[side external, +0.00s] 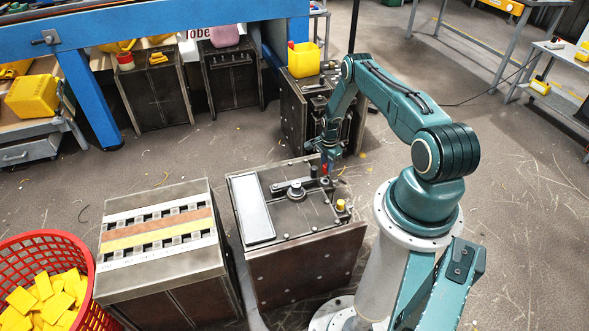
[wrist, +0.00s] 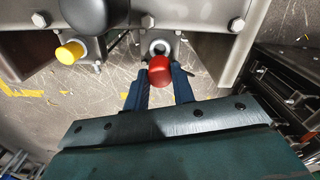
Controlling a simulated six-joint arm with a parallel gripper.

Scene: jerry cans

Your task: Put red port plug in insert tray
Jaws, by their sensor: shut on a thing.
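The red port plug (wrist: 160,70) sits between the two blue fingers of my gripper (wrist: 160,88) in the wrist view. A metal ring port (wrist: 160,47) shows just beyond it; I cannot tell whether the plug is still touching it. In the side view my gripper (side external: 327,168) points down over the back right of the dark metal fixture (side external: 295,225), and the plug shows as a small red spot there. A pale, shallow, empty rectangular tray (side external: 251,208), which looks like the insert tray, lies at the left of the fixture's top.
A yellow plug (side external: 341,205) stands at the fixture's right; it also shows in the wrist view (wrist: 70,52). A round knob (side external: 296,190) rises between tray and gripper. Left are a striped slotted block (side external: 160,228) and a red basket (side external: 38,243) of yellow pieces.

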